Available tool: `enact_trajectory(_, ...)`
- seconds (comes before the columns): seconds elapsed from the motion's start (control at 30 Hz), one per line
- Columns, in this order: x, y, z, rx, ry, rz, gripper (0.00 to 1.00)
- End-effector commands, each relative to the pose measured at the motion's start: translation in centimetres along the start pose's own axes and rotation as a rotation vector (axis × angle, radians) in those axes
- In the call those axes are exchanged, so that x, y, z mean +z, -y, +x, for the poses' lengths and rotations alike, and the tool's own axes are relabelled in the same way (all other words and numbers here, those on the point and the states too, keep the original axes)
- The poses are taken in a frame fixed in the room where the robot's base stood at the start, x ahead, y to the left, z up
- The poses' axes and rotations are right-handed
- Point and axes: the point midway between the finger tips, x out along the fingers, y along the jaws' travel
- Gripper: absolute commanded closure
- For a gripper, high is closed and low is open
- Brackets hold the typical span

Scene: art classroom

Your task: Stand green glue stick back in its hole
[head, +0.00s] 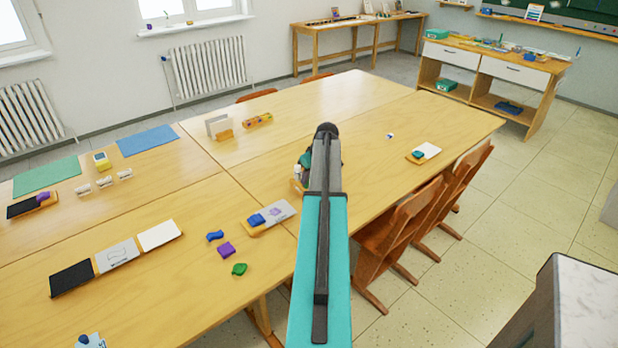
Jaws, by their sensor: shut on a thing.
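My arm (322,240) reaches away from me over the table, and its dark wrist end (327,131) is at the table's middle. My gripper's fingers are hidden behind the arm, so what they hold does not show. Just left of the arm, a small cluster with dark green and white parts (298,170) shows above a bit of wood (297,186). It is mostly covered, and I cannot tell whether it includes the green glue stick or its holder. A wooden block with coloured spots (258,120) lies farther back; its holes cannot be made out.
The joined wooden tables (370,100) have free room right of my arm. A board with a green piece (424,151) is near the right edge, above chairs (405,215). Blue, purple (226,249) and green (239,269) pieces lie at front left. A grey-topped cabinet (588,300) stands at lower right.

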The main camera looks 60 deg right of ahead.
Motion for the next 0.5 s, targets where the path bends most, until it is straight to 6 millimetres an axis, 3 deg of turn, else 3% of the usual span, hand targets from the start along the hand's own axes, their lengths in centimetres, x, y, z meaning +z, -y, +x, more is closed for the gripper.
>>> enact_trajectory(0.5, 0.23, -0.02, 0.53, 0.0, 0.0, 0.0, 1.0)
